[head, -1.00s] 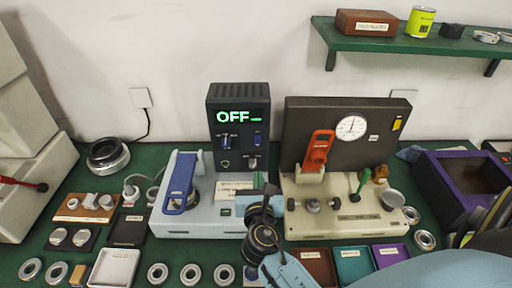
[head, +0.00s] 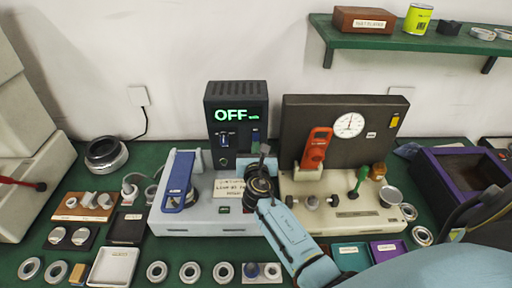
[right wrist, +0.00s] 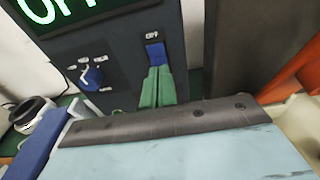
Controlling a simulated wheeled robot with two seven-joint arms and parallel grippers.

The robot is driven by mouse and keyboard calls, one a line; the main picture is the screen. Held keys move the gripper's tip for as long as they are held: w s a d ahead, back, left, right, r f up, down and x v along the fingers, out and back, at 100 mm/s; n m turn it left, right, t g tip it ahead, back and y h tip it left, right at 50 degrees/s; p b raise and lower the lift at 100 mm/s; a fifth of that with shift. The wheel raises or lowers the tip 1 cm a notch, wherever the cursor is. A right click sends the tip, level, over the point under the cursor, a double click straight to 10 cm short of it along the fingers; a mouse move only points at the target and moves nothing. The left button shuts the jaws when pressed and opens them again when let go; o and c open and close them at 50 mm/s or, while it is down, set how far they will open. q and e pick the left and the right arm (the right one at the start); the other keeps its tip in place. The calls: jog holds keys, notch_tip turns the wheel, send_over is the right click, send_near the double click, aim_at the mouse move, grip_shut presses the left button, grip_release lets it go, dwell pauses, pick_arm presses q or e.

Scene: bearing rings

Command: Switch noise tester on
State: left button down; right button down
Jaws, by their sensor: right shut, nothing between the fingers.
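The noise tester's dark control box (head: 237,98) stands upright at the back centre, with green "OFF" lit on its display (head: 231,115). In the right wrist view the display (right wrist: 60,12) is partly cut off. A blue rocker switch (right wrist: 155,54) sits on the box's front, with a blue knob (right wrist: 92,76) to its left. My right gripper (right wrist: 157,86) is shut and empty, its green fingertips together right below the blue switch. I cannot tell if they touch it. In the head view my right gripper (head: 262,157) is in front of the box's lower right. My left gripper is not in view.
A light blue base with a blue lever (head: 180,180) stands before the box. A beige machine with a gauge (head: 348,125) and red lever (head: 316,148) stands close on the right. Bearing rings and trays (head: 112,268) line the front of the green table.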

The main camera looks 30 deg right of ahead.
jog(key=shift+w+d, duration=0.2)
jog(key=shift+w, duration=0.15)
pick_arm(q)
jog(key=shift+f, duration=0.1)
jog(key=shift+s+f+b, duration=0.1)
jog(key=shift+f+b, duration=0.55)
jog(key=shift+b, duration=0.1)
pick_arm(e)
jog(key=shift+w+d+t, duration=0.1)
jog(key=shift+t, duration=0.2)
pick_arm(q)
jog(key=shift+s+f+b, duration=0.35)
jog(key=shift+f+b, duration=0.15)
pick_arm(e)
jog(key=f+v, duration=0.3)
jog(key=v, duration=1)
jog(key=shift+s+a, duration=0.3)
jog(key=shift+s, duration=0.1)
